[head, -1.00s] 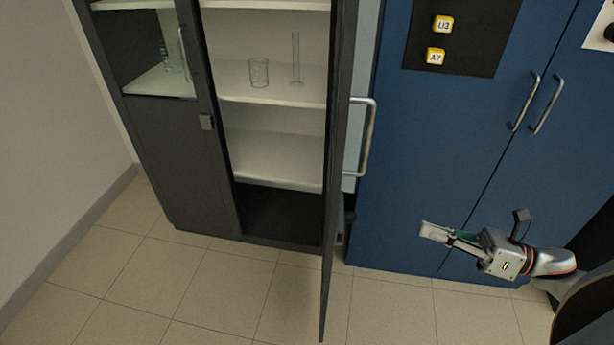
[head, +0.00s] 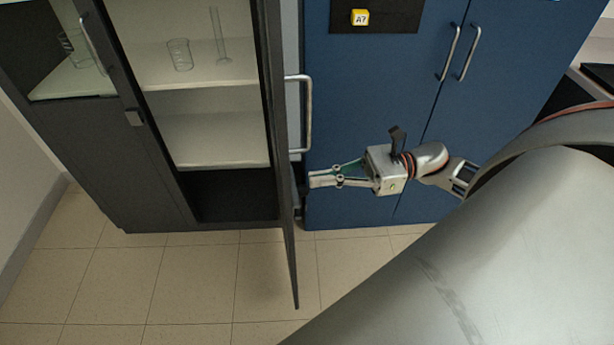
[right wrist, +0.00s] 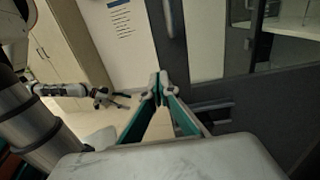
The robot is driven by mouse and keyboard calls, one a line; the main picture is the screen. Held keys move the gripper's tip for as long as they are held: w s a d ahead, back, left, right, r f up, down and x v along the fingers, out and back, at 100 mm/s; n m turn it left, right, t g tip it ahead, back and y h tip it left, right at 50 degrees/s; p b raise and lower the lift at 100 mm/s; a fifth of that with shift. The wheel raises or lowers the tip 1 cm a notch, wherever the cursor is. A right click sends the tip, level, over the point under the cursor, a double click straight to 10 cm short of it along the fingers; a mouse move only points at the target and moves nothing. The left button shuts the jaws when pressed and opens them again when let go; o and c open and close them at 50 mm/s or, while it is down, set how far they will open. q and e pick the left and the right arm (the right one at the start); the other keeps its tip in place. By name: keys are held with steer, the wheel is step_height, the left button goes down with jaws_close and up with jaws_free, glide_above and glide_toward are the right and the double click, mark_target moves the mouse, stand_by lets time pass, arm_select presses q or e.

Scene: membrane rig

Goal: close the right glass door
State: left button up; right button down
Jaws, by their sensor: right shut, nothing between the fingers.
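The right glass door (head: 283,190) of the dark cabinet stands swung open, seen nearly edge-on in the head view. Its metal handle (head: 308,115) is on the outer face, toward the blue cabinet. My right gripper (head: 312,179) is shut and empty, its fingertips pointing left, just right of the door and below the handle. I cannot tell whether the tips touch the door. In the right wrist view the shut fingertips (right wrist: 157,85) are in front of a dark framed panel. My left gripper (right wrist: 112,98) shows small in that view; its finger state is unclear.
The open cabinet bay has shelves with a beaker (head: 180,54) and a glass cylinder (head: 219,36). The left door (head: 150,190) is shut. A blue cabinet (head: 365,90) stands right of the door. Tiled floor (head: 190,280) in front is clear.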

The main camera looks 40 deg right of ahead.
arm_select(q)
steer(key=shift+w+r+p, duration=0.3)
steer(key=shift+w+r, duration=0.05)
steer(key=shift+r, duration=0.5)
arm_select(e)
steer(key=x, duration=0.3)
steer(key=shift+w+a, duration=0.1)
arm_select(q)
steer(key=shift+f, duration=0.1)
arm_select(e)
steer(key=shift+a, duration=0.1)
